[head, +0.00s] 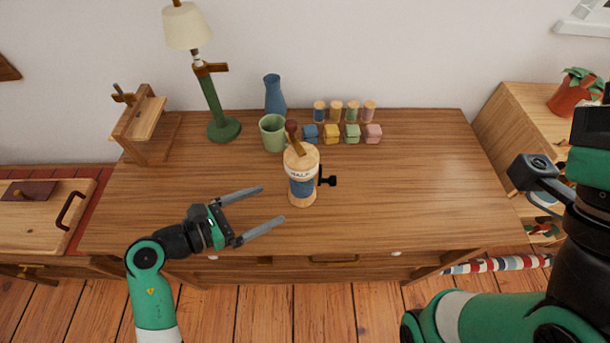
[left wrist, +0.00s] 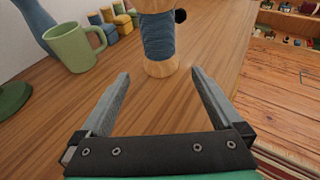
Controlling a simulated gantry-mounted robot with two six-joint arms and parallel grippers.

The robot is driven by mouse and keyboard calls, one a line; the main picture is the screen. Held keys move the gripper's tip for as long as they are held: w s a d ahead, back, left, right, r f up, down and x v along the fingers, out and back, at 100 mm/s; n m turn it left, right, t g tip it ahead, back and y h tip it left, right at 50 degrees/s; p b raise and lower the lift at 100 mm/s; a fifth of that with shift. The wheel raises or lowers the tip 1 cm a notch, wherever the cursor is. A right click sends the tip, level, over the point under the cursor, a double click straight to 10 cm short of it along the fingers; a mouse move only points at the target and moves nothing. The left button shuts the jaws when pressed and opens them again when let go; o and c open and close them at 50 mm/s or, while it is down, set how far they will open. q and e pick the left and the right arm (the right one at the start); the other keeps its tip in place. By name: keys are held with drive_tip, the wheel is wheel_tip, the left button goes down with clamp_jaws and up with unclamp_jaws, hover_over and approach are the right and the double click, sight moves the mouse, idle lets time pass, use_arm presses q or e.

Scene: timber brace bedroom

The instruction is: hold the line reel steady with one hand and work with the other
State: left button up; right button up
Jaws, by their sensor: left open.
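The line reel (head: 302,187) stands upright on the wooden desk in the head view. It has wooden ends, a band of blue line, a brown handle on top and a black knob on its right side. Its lower part also shows in the left wrist view (left wrist: 158,38), ahead of the fingers. My left gripper (head: 273,207) is open and empty, to the left of the reel, with its fingers pointing toward it and apart from it. My right arm comes in at the right edge; its fingertips are not in view.
A green mug (head: 272,134) stands just behind the reel. A blue vase (head: 275,95), several spools (head: 336,111) and several small coloured blocks (head: 332,134) sit at the back. A green lamp (head: 213,105) and wooden bracket (head: 142,130) stand at left. The desk's right side (head: 440,180) is clear.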

sight(293, 193)
use_arm(q)
drive_tip(key=b+x, duration=0.5)
drive_tip(key=x, duration=0.1)
drive_tip(key=shift+w+d+f+b, duration=0.15)
drive_tip(key=shift+d+f+b, duration=0.05)
drive_tip(key=shift+f+b, duration=0.2)
drive_tip(key=shift+r+x, duration=0.15)
drive_tip(key=shift+x, duration=0.7)
drive_tip(key=shift+r+x, duration=0.2)
drive_tip(key=shift+x, duration=0.65)
drive_tip(key=shift+w, duration=0.1)
